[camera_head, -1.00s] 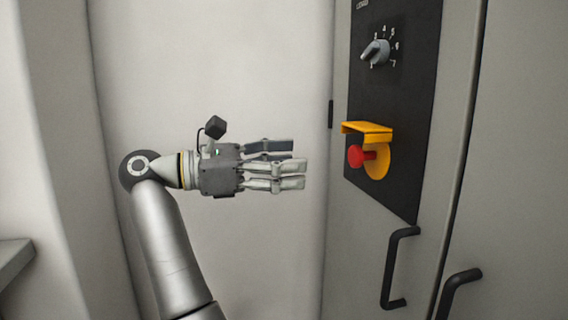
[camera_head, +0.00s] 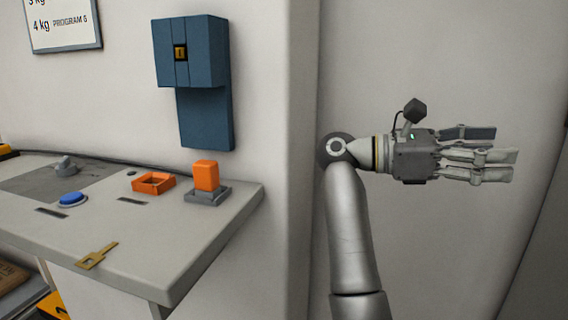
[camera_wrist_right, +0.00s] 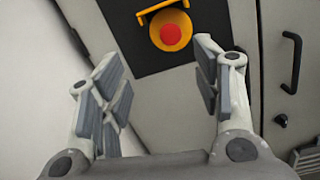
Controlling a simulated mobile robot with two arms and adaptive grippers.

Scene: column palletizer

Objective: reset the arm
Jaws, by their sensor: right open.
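My right gripper (camera_head: 490,152) is open and empty in the head view, held level in front of the pale wall with its fingers pointing right. In the right wrist view its fingers (camera_wrist_right: 160,95) are spread apart with nothing between them. Beyond them a red button (camera_wrist_right: 170,34) on a yellow mount (camera_wrist_right: 152,18) shows on a dark panel (camera_wrist_right: 125,40). The fingers are apart from the button. My left gripper is in neither view.
A grey worktop (camera_head: 150,240) at the left holds a blue button (camera_head: 72,199), an orange open frame (camera_head: 153,183), an orange block (camera_head: 206,175) on a grey base and a brass piece (camera_head: 97,256). A blue box (camera_head: 190,55) hangs above. A black handle (camera_wrist_right: 292,62) is beside the panel.

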